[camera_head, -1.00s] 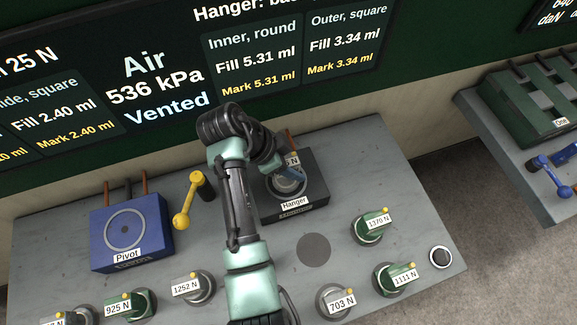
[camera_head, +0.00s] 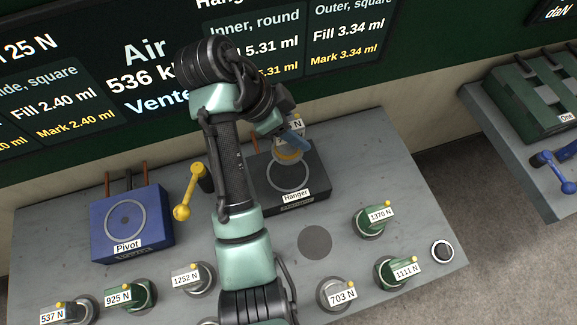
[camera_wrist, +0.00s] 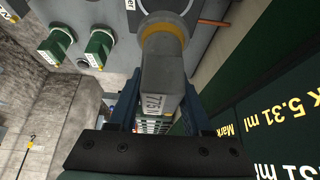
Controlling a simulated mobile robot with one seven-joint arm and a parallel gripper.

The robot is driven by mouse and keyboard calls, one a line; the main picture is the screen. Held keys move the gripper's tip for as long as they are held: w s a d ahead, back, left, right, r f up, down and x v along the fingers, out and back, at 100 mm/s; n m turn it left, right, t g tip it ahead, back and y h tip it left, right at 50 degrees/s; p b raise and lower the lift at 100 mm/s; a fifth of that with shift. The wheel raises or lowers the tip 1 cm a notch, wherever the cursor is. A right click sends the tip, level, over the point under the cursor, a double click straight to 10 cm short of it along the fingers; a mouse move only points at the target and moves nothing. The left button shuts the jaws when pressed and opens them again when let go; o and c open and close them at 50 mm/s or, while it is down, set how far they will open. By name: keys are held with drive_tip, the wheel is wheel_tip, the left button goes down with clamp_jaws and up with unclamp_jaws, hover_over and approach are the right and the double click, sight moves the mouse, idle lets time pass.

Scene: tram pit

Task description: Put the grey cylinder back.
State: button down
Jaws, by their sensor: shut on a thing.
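My gripper (camera_head: 292,138) is shut on a grey cylinder (camera_wrist: 162,70) with a yellowish band near its far end and a white label I cannot fully read. In the head view the cylinder (camera_head: 290,156) hangs just above the dark Hanger block (camera_head: 319,184), apart from the round ring on its top. In the wrist view the blue fingers stand on either side of the cylinder. A bare dark round spot (camera_head: 315,243) lies on the grey bench in front of the Hanger block. My fingers hide part of the cylinder.
Several labelled weights stand along the bench (camera_head: 395,170), including grey 703 N (camera_head: 336,296), 1252 N (camera_head: 192,281) and green 1370 N (camera_head: 371,222). A blue Pivot block (camera_head: 132,225) and yellow lever (camera_head: 186,198) are to the left. A small ringed disc (camera_head: 442,252) lies far right.

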sight(274, 148)
wheel_tip(274, 148, down, 10)
drive_tip(key=shift+r+p, duration=0.2)
drive_tip(key=shift+p, duration=0.35)
drive_tip(key=shift+f, duration=0.1)
drive_tip(key=shift+f, duration=0.15)
drive_tip(key=shift+c, duration=1.7)
unclamp_jaws()
drive_tip(key=shift+b, duration=0.4)
drive_tip(key=p+v, duration=0.2)
drive_tip(key=v, duration=1)
drive_tip(key=shift+s+f, duration=0.1)
drive_tip(key=shift+s, duration=0.05)
drive_tip(key=shift+s+a+r+p, duration=0.15)
drive_tip(key=shift+a+r+p, duration=0.25)
drive_tip(key=shift+p, duration=0.25)
drive_tip(key=shift+d, duration=0.1)
